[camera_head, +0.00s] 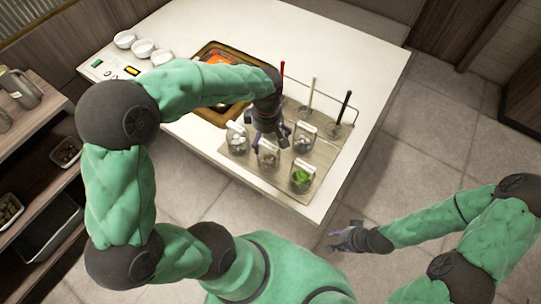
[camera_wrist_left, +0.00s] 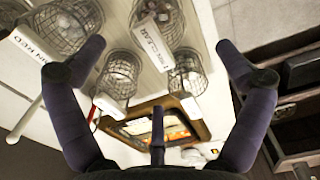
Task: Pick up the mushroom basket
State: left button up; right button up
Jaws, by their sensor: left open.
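Several small wire baskets with white labels stand on a tray (camera_head: 262,181) on the counter. One basket (camera_head: 268,157) holds brownish pieces, another (camera_head: 237,140) pale pieces, a third (camera_head: 303,140) whitish pieces, and a fourth (camera_head: 301,178) green leaves. I cannot tell for sure which holds mushrooms. My left gripper (camera_head: 268,138) hangs over the tray among the baskets, open and empty. In the left wrist view its fingers are spread wide, with a basket (camera_wrist_left: 120,74) and another basket (camera_wrist_left: 187,72) visible between them. My right gripper (camera_head: 346,236) is off the counter's near right side, its fingers too small to judge.
A wooden-rimmed pan (camera_head: 203,108) with orange food lies behind my left arm. Red, white and black handles (camera_head: 345,101) rise at the tray's back. White bowls (camera_head: 143,47) stand at the far left. The counter's right part is clear. A shelf (camera_head: 50,190) stands left.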

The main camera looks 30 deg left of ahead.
aim_at(269, 153)
pick_arm(q)
notch_tip(269, 153, down, 4)
jog(key=shift+w+b, duration=0.1)
jog(key=shift+b, duration=0.4)
notch_tip(269, 153, down, 5)
jog(key=shift+w+b, duration=0.15)
jog(key=shift+b, duration=0.8)
jog(key=shift+c, duration=0.3)
